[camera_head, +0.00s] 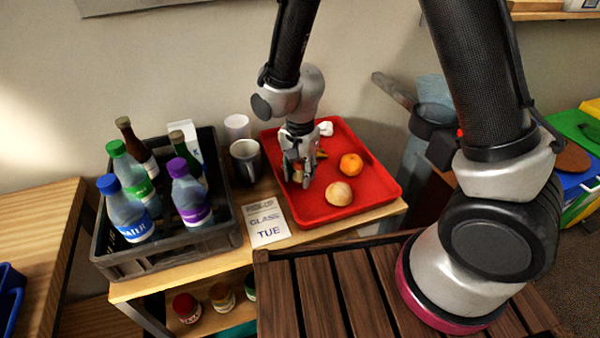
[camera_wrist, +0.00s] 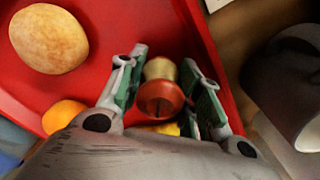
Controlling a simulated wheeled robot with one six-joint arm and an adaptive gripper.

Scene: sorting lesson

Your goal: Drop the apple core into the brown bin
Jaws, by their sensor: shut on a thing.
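The apple core (camera_wrist: 160,72), pale in the middle with a red end, is between the two fingers of my gripper (camera_wrist: 164,88) in the wrist view. In the head view my gripper (camera_head: 299,180) points down over the left part of the red tray (camera_head: 320,213), shut on the core, which the fingers mostly hide. I cannot tell whether the core still touches the tray. A brown rounded piece (camera_head: 572,156) shows among coloured bins at the far right; I cannot tell whether it belongs to the brown bin.
A round tan item (camera_head: 339,193), an orange (camera_head: 351,164) and a white crumpled piece (camera_head: 326,128) lie on the tray. A dark mug (camera_head: 246,161) stands close to its left, beside a crate (camera_head: 222,238) of bottles. My slatted deck is in front.

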